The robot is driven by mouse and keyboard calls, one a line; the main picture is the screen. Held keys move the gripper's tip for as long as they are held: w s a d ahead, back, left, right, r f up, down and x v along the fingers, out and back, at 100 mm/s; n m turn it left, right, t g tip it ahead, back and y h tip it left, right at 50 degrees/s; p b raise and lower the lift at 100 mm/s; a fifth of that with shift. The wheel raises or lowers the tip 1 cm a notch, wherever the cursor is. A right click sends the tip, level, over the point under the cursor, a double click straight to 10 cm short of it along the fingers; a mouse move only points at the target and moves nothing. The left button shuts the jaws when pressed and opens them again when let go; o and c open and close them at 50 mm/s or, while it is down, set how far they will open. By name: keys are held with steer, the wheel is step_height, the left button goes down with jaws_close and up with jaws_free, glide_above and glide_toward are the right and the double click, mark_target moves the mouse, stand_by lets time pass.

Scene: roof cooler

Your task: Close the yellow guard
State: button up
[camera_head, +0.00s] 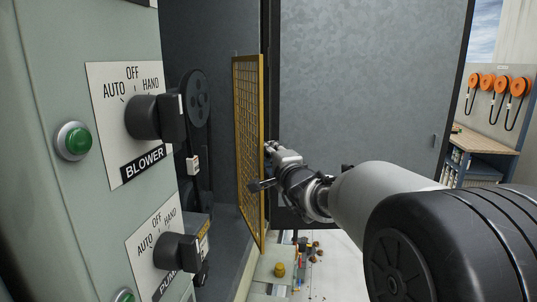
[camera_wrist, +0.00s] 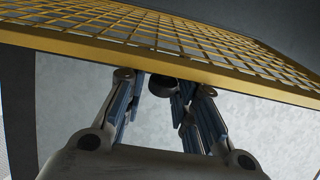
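The yellow guard (camera_head: 247,140) is a mesh panel in a yellow frame. In the head view it stands upright and shows at a steep angle, out in front of the dark pulley (camera_head: 196,98). In the wrist view its frame and mesh (camera_wrist: 190,62) cross the top of the picture. My gripper (camera_head: 269,149) is at the right side of the guard, close to its edge. In the wrist view my gripper (camera_wrist: 157,98) has its fingers apart below the frame bar. A dark round part (camera_wrist: 161,85) lies between them; I cannot tell whether they touch it.
A green control panel (camera_head: 60,200) with BLOWER switch (camera_head: 155,117) stands close on the left. A grey metal door (camera_head: 370,80) is behind my arm. Small loose items (camera_head: 305,250) lie on the floor below. A workbench (camera_head: 485,143) stands far right.

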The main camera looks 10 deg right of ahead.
steer(key=shift+o, duration=1.4)
steer(key=shift+a+r, duration=0.1)
steer(key=s+d, duration=0.2)
steer(key=s, duration=0.9)
steer(key=shift+s, duration=0.4)
steer(key=shift+c, duration=0.5)
